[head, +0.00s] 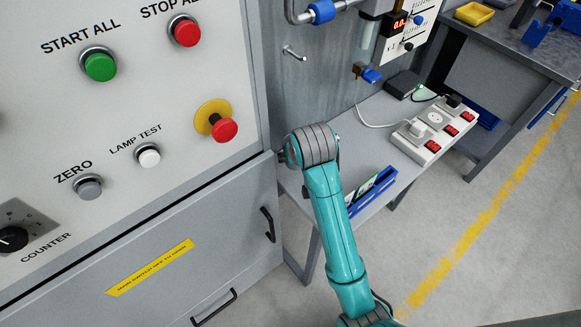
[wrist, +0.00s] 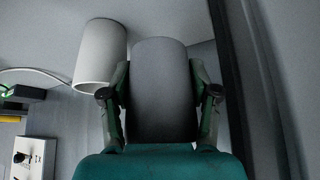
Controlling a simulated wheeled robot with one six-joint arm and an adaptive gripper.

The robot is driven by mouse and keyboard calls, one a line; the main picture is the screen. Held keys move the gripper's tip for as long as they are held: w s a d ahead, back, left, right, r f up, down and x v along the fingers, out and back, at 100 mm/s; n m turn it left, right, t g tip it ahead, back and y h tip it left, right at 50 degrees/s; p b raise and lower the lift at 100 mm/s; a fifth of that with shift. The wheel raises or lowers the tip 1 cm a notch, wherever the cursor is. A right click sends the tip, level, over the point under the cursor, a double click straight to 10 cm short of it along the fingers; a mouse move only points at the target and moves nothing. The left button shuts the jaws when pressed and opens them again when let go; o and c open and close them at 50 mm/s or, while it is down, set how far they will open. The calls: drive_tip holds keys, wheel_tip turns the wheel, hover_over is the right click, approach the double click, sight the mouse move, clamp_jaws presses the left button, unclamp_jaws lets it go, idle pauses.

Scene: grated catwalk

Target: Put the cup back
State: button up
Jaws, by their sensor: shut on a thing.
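In the wrist view my gripper (wrist: 160,92) has its two fingers on either side of a dark grey, rounded cylinder, which I take to be the cup (wrist: 161,75). The fingers are shut on it, and it stands out beyond the fingertips. Its opening does not show. A white cylinder (wrist: 100,50) with a hollow end is close to its left; I cannot tell whether they touch. In the head view my arm reaches up beside the control cabinet. My gripper and the held cylinder are hidden there.
The control cabinet (head: 150,215) fills the left. A grey bench (head: 375,130) to the right carries a power strip (head: 432,120) and a blue tray (head: 372,203). A hook (head: 293,53) and a blue-handled valve (head: 370,74) stick out from the wall. Open floor lies at lower right.

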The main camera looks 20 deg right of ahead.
sight(296, 174)
drive_tip(key=shift+d+f, duration=0.1)
drive_tip(key=shift+f, duration=2.65)
drive_tip(key=shift+f, duration=0.15)
drive_tip(key=o, duration=0.7)
drive_tip(key=shift+o, duration=0.2)
drive_tip(key=shift+r, duration=0.2)
drive_tip(key=shift+s+r, duration=0.15)
drive_tip(key=shift+r, duration=0.1)
drive_tip(key=v, duration=1.1)
drive_tip(key=shift+s+r, duration=0.15)
drive_tip(key=shift+r, duration=0.05)
